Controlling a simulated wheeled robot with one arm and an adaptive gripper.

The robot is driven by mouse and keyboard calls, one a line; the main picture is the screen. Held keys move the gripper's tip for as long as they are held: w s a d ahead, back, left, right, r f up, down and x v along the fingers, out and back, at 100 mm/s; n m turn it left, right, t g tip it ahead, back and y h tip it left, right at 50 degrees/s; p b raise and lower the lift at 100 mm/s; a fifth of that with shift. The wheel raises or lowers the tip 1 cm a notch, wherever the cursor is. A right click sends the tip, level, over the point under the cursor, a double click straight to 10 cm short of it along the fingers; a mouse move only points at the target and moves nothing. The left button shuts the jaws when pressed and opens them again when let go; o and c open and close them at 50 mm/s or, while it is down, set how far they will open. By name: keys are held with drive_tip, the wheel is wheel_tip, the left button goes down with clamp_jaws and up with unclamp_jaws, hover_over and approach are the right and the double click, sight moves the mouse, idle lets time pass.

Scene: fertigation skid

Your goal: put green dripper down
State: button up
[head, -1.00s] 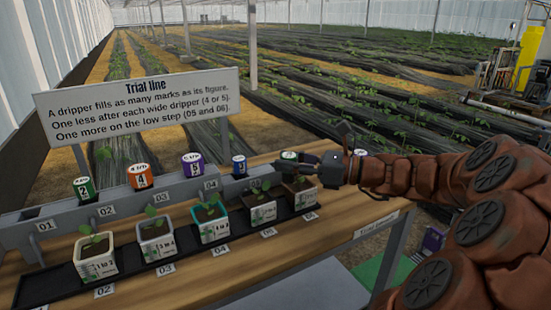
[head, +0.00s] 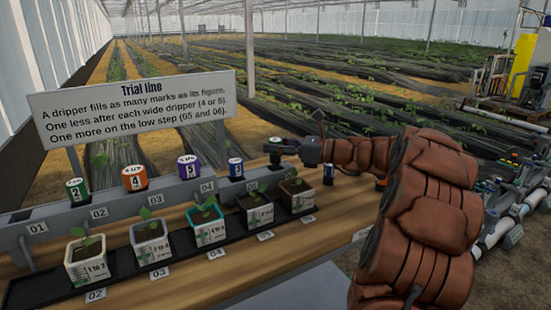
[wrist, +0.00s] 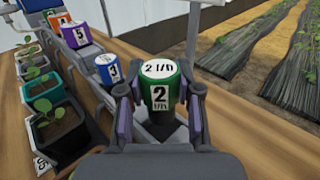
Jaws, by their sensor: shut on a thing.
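My gripper (wrist: 160,100) is shut on a green dripper with a white top marked 2 (wrist: 160,86), held upright between the fingers. In the head view the held dripper (head: 274,143) shows at the right end of the row, higher than the blue dripper (head: 235,168). The grey rail (head: 108,212) carries another green dripper (head: 77,189), an orange one (head: 135,178) and a purple one (head: 188,167). The held dripper's base is partly hidden by my gripper, so I cannot tell whether it touches the rail.
Several potted seedlings stand in a black tray (head: 125,283) in front of the rail. A Trial line sign (head: 135,108) stands behind it. Pipes with valves (head: 500,225) stand farther right.

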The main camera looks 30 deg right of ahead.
sight(278, 156)
drive_tip(key=shift+f+b, duration=0.45)
drive_tip(key=shift+f, duration=1.15)
drive_tip(key=shift+f, duration=0.1)
drive_tip(key=o, duration=0.9)
drive_tip(key=shift+s+d, duration=0.2)
drive_tip(key=shift+s, duration=0.1)
drive_tip(key=p+v, duration=0.2)
drive_tip(key=v, duration=0.9)
drive_tip(key=shift+s+d+p, duration=0.1)
drive_tip(key=shift+s+p, duration=0.05)
drive_tip(key=shift+p, duration=0.25)
